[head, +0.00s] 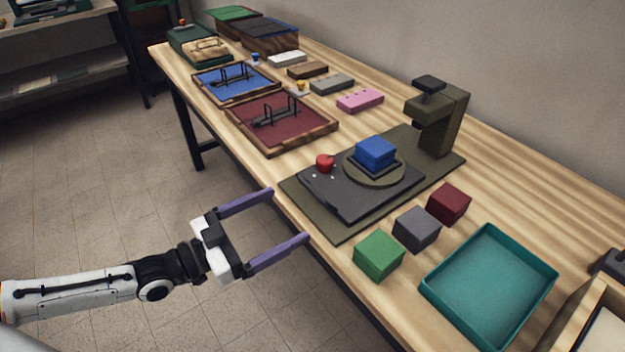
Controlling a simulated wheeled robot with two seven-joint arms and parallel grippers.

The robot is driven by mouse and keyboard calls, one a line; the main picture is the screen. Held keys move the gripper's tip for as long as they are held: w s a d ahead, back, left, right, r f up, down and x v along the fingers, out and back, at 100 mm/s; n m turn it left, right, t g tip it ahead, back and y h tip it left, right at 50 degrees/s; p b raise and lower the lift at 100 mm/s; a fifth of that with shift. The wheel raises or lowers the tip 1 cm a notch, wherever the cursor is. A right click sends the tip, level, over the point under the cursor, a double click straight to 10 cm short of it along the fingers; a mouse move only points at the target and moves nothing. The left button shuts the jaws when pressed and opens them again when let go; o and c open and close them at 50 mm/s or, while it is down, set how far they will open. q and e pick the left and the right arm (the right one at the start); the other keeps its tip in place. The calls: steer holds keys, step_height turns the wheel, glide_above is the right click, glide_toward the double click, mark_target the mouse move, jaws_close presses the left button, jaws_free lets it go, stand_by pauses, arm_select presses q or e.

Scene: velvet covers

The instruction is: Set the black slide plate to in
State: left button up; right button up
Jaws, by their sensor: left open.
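The black slide plate (345,203) lies on the dark olive base (428,171) of a press-like fixture on the table. A red knob (325,162) stands on the plate's left part. A round olive disc (393,177) with a dark square holder sits on the plate, and a blue block (375,152) rests in it. The fixture's upright post (446,125), with a black-topped overhanging head, stands behind and to the right of the block. My left gripper (291,214) is open and empty, left of the plate near the table's front edge. My right gripper is not in view.
Green (379,255), grey (417,229) and dark red (449,204) cubes stand in front of the fixture, beside a teal tray (490,285). Farther back are a red-lined tray (320,131), a blue-lined tray (268,91) and several small blocks. Open floor lies left of the table.

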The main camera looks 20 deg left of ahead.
mark_target(313, 189)
arm_select(q)
steer(key=shift+n+y, duration=0.3)
steer(key=shift+n, duration=0.2)
steer(key=x, duration=0.6)
steer(key=w+a+x, duration=0.1)
steer(key=x, duration=0.3)
steer(key=shift+s+a+r, duration=0.1)
steer(key=shift+a+r, duration=0.05)
steer(key=shift+r, duration=0.15)
